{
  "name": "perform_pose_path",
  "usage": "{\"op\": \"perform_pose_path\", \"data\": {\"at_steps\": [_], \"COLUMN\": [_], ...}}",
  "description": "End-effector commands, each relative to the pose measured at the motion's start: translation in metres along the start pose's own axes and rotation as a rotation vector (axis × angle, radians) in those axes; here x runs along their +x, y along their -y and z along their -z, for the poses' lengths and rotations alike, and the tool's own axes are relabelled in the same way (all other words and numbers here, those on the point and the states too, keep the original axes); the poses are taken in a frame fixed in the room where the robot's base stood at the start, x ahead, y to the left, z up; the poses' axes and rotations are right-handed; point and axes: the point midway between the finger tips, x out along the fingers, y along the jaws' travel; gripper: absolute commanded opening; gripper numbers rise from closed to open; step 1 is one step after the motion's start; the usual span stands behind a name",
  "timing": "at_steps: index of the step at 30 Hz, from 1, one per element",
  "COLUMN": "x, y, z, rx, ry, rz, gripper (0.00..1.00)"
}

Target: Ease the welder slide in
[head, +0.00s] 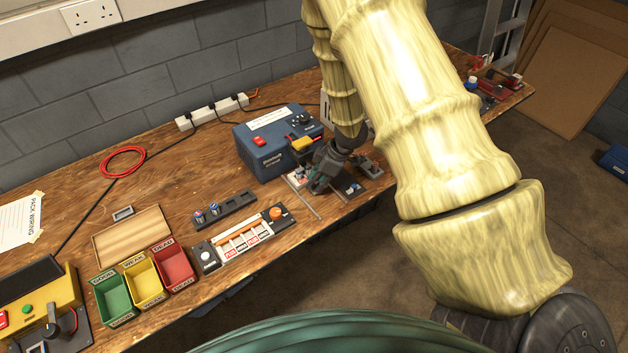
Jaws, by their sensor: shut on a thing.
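The blue welder box (278,142) stands on the bench near the wall, with a red switch and a yellow part (302,144) on its front right. A low welder fixture with a pale base (303,195) and small grey parts (368,168) lies in front of it. My gripper (318,186) reaches down onto this fixture from the right. It is shut on a small part there, apparently the welder slide. The fingers and wrist hide most of that part, so I cannot tell how far in it sits.
A long orange-and-white control unit (240,238), a dark holder with two cells (224,208) and green, yellow and red bins (145,280) stand to the left. A red cable coil (122,162) lies behind. The bench's front edge is close to the fixture.

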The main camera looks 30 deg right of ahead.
Motion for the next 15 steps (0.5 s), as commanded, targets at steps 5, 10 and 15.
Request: {"op": "perform_pose_path", "data": {"at_steps": [5,10,15], "x": [-0.0001,-0.0003,-0.0002], "y": [-0.0032,-0.0039,-0.0029], "z": [0.0033,0.0041,0.0030], "rx": [-0.002,-0.003,-0.002], "ry": [-0.005,-0.006,-0.004], "rz": [-0.005,-0.006,-0.005], "gripper": [0.00,0.34,0.42]}}
